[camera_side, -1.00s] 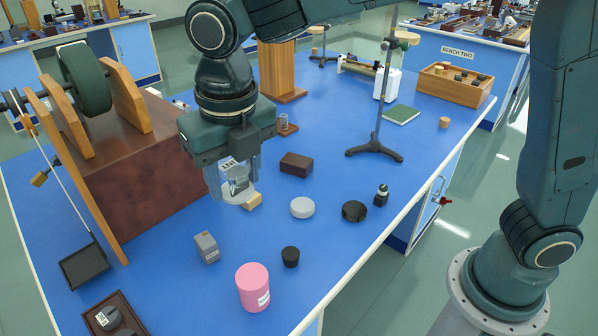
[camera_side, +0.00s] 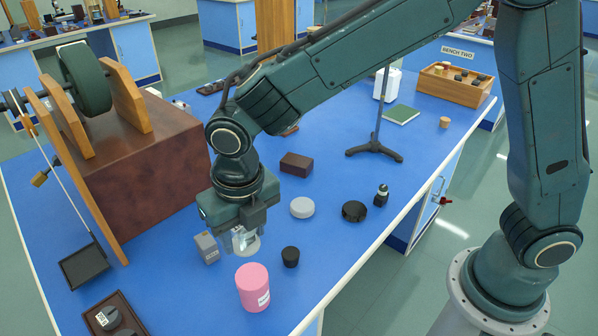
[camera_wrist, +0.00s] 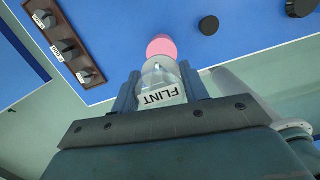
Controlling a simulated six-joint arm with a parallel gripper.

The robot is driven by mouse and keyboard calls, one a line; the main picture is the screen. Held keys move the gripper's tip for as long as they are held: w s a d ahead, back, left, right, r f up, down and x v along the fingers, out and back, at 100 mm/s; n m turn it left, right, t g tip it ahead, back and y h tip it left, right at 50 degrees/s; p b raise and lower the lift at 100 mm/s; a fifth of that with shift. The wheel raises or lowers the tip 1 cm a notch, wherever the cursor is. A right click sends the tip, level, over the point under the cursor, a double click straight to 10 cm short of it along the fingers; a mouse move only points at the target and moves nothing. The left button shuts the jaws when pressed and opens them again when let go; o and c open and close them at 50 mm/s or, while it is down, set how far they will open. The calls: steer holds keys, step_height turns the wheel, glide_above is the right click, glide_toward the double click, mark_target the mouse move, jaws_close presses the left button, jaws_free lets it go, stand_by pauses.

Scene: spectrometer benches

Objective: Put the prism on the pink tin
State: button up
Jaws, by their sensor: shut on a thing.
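The prism is a clear glass piece with a FLINT label (camera_wrist: 160,97); it also shows in the side view (camera_side: 247,240). My gripper (camera_side: 240,241) is shut on it, with one dark finger on each side in the wrist view (camera_wrist: 159,86). The pink tin (camera_side: 252,288) stands upright on the blue bench, with a pale label on its side. My gripper and the prism are just behind the tin and slightly left of it in the side view, apart from it. In the wrist view the pink tin (camera_wrist: 162,46) shows just beyond the prism.
A grey labelled block (camera_side: 206,247) stands close left of my gripper, and a black stopper (camera_side: 290,257) right of it. A grey disc (camera_side: 302,207), a black disc (camera_side: 354,211) and a brown box (camera_side: 296,164) lie farther back. A dark tray (camera_side: 117,318) is at front left.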

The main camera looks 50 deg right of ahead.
glide_above(249, 274)
steer(key=shift+s+f, duration=0.15)
steer(key=shift+f, duration=0.95)
steer(key=shift+s+f, duration=0.1)
steer(key=shift+f, duration=1)
steer(key=shift+f, duration=0.1)
steer(key=shift+f, duration=2)
steer(key=shift+f, duration=0.1)
steer(key=o, duration=1)
steer(key=r, duration=0.4)
steer(key=s+r, duration=0.1)
steer(key=r, duration=0.7)
steer(key=shift+s+a+r, duration=0.1)
steer(key=shift+s, duration=0.1)
